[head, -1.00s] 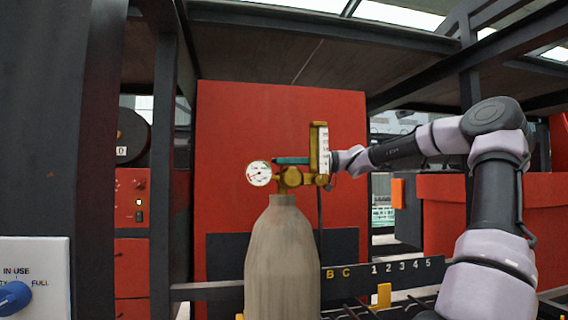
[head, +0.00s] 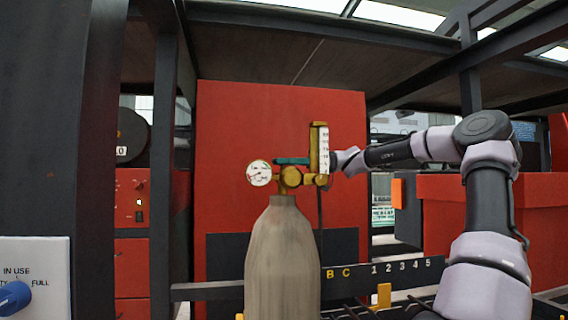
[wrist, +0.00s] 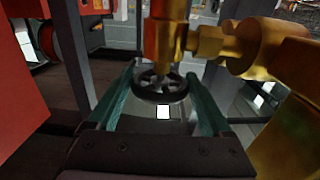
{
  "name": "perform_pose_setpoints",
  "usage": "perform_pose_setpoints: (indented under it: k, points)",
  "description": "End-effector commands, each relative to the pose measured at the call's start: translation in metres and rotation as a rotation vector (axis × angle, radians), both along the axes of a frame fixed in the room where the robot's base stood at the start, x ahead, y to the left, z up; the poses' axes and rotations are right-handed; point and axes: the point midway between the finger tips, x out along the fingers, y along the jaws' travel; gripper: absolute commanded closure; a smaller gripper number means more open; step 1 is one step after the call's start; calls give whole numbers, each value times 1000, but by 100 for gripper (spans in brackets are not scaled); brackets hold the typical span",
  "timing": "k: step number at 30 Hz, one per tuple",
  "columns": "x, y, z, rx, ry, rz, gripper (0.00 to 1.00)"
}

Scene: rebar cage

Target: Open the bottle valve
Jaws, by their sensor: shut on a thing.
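The grey bottle (head: 283,255) stands upright in the middle of the head view. A brass valve body (head: 290,178) sits on its neck, with a round white gauge (head: 259,173) on the left and a flow meter (head: 319,150) on the right. In the wrist view a dark spoked handwheel (wrist: 160,87) sits on the brass stem (wrist: 165,35), between the two teal fingers of my gripper (wrist: 161,72). My gripper is shut on the handwheel. In the head view only a teal strip of the gripper (head: 291,161) shows behind the valve; the flow meter hides part of the wrist.
A red panel (head: 240,120) stands behind the bottle. Dark posts (head: 165,200) rise on the left. A rail marked with letters and numbers (head: 400,268) runs low on the right. A white plate with a blue knob (head: 14,297) is at lower left.

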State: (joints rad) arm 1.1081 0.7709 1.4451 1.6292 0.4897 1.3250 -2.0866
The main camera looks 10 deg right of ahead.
Motion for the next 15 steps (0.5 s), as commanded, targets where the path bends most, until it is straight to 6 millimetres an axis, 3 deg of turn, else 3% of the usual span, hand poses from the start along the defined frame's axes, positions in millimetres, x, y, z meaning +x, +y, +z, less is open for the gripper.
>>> perform_pose_setpoints:
  k: [15]
  points:
    - [5, 2, -1, 6, 2, 461, 72]
